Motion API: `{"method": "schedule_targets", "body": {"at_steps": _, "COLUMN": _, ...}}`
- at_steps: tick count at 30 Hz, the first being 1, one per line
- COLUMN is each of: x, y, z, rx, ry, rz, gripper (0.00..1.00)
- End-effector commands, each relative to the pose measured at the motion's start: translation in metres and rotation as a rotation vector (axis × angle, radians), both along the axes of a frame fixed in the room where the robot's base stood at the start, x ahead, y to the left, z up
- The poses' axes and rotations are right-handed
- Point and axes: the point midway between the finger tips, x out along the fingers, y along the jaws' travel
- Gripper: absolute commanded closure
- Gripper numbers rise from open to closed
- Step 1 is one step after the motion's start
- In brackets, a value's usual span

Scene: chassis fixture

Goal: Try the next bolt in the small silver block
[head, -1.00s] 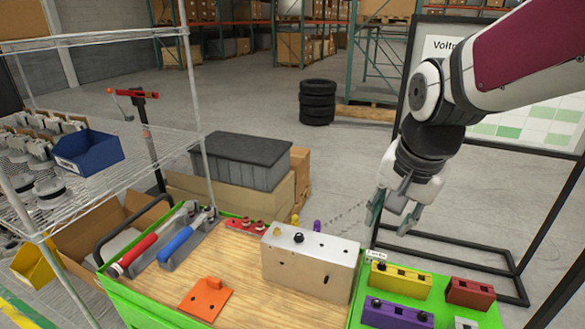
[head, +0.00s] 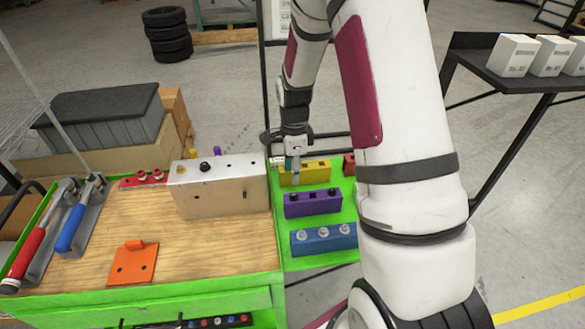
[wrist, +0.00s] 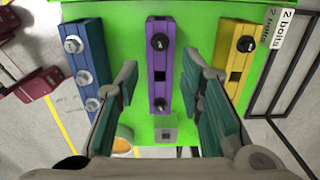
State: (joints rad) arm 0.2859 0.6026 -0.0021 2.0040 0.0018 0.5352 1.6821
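The small silver block (wrist: 166,133) sits on the green mat just below the purple block in the wrist view, between my fingers. Its top has a small dark mark I cannot read clearly. The purple block (wrist: 159,70) holds a black bolt (wrist: 161,41) near each end, with an open hole between. The yellow block (wrist: 238,55) shows one bolt (wrist: 246,43) and a hole; my right finger hides part of it. The blue block (wrist: 84,70) holds silver bolts. My gripper (wrist: 160,63) is open and empty above the purple block.
A large silver block (head: 218,190) with a black bolt stands on the wooden top left of the mat. A red block (head: 349,163) is partly behind my arm. An orange plate (head: 133,262) and red- and blue-handled tools (head: 72,228) lie further left.

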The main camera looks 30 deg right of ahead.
Motion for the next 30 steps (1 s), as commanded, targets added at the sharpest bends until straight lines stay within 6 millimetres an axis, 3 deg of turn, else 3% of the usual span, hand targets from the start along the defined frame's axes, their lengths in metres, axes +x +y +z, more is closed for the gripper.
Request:
{"method": "schedule_targets", "body": {"at_steps": 15, "x": 0.001, "y": 0.001, "z": -0.051, "rx": 0.001, "ry": 0.001, "rz": 0.003, "gripper": 0.65}}
{"method": "schedule_targets", "body": {"at_steps": 30, "x": 0.000, "y": 0.001, "z": -0.055, "rx": 0.000, "ry": 0.000, "rz": 0.004, "gripper": 0.65}}
